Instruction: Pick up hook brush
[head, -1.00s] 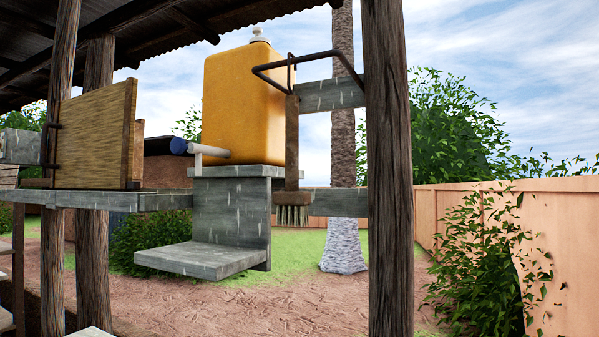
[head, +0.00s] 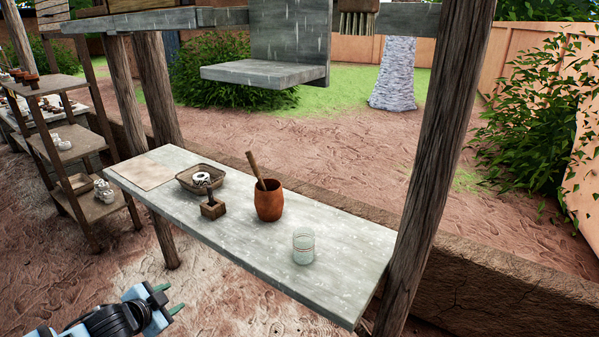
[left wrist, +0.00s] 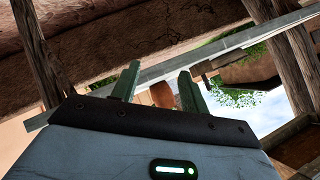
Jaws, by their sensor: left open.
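The hook brush (head: 357,22) hangs at the top edge of the head view, beside the right wooden post. Only its pale bristles and the lower end of its brown block show; its handle and hook are cut off by the frame. My left gripper (head: 171,298) is at the lower left, in front of the grey table and well apart from the brush. Its two green fingers are spread with nothing between them. In the left wrist view the open fingers (left wrist: 158,70) show too; I cannot make out the brush there. My right gripper is not in view.
The grey table (head: 340,238) holds a clay pot (head: 268,204) with a stick, a glass (head: 303,246), a small wooden block tool (head: 212,208) and a shallow bowl (head: 186,184). A wooden post (head: 436,150) stands at its right end. A shelf rack (head: 100,208) stands left.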

